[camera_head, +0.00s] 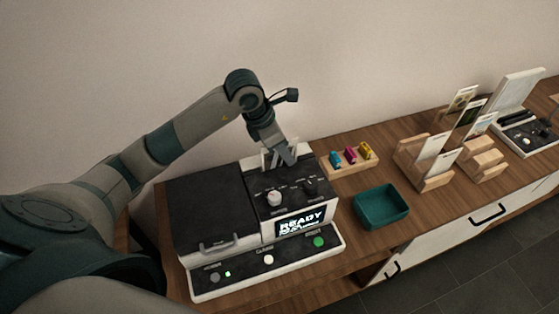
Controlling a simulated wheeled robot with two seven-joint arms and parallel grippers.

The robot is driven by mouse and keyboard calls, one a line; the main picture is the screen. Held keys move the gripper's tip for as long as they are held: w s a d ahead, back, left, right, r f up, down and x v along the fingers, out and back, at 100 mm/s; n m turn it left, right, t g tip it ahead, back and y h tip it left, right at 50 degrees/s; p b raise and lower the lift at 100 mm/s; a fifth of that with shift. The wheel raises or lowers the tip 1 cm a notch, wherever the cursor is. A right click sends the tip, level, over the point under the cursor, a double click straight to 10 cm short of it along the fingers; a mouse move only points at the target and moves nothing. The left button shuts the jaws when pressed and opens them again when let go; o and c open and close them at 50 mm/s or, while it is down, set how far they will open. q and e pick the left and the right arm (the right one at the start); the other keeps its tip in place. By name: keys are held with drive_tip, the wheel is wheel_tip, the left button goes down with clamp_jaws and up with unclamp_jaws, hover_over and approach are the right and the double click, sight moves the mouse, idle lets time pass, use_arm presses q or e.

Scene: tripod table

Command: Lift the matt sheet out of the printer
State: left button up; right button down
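The printer (208,208) is a black and white box at the left of the wooden counter, with a lit display (299,223) that reads "READY" above a smaller line. My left gripper (283,157) points down at the back of the printer's right-hand part, behind the knobs. Pale pieces show around its fingertips; I cannot tell whether they are the matt sheet, the printer's slot or the fingers. Whether the fingers are open or shut is too small to see. My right gripper is out of view.
A wooden rack (363,166) with cyan, magenta and yellow pieces stands right of the printer. A teal tray (381,221) lies in front of it, apparently empty. Wooden holders (411,171) with upright cards stand further right. A dark device (528,133) sits at the far right.

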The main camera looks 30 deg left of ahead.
use_arm(q)
drive_tip(key=shift+f+b, duration=0.25)
drive_tip(key=shift+b, duration=0.15)
idle(0.3)
clamp_jaws()
